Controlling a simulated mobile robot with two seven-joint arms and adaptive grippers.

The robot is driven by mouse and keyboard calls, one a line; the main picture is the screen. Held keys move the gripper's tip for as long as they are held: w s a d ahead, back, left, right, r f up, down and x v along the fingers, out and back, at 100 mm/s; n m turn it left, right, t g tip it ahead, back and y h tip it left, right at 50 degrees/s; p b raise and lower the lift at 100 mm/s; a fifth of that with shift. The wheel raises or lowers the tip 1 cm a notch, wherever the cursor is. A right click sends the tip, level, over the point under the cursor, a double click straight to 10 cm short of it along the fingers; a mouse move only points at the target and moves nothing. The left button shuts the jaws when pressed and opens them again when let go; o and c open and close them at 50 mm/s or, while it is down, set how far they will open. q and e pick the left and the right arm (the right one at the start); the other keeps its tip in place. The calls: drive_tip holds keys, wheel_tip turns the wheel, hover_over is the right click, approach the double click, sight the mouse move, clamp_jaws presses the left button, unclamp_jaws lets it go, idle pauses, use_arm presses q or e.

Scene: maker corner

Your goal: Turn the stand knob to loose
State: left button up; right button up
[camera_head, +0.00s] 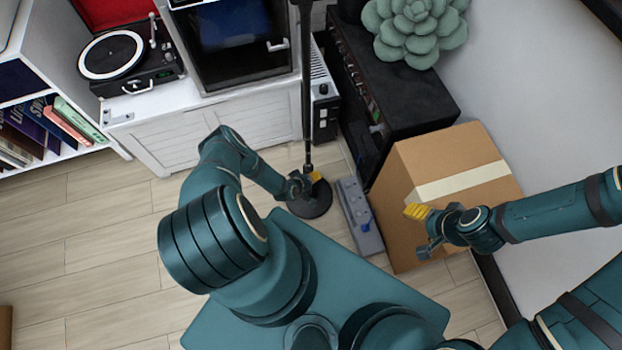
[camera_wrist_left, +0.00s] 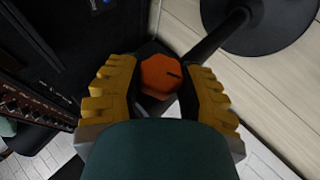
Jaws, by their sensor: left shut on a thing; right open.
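The stand has a thin dark pole (camera_head: 306,95) rising from a round black base (camera_head: 319,205) on the floor. Its orange knob (camera_wrist_left: 158,77) shows in the left wrist view, with a dark mark on the right part of its face. My left gripper (camera_head: 308,182) is low at the pole, and in the left wrist view its yellow fingers (camera_wrist_left: 160,82) are closed on either side of the knob. The knob is too small or hidden to make out in the head view. My right gripper (camera_head: 421,231) is open and empty, in front of the cardboard box.
A grey pedal-like unit (camera_head: 359,216) lies on the floor right of the base. A cardboard box (camera_head: 440,155) and a black amplifier (camera_head: 415,85) stand further right. A white cabinet (camera_head: 215,128) with a turntable (camera_head: 112,56) is behind.

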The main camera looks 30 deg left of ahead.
use_arm(q)
drive_tip(key=shift+f+n+t+h, duration=0.1)
drive_tip(key=shift+n+t+h, duration=0.3)
drive_tip(key=shift+t+h, duration=0.85)
drive_tip(key=shift+t, duration=0.25)
drive_tip(key=o, duration=1.2)
drive_tip(key=shift+r, duration=5.05)
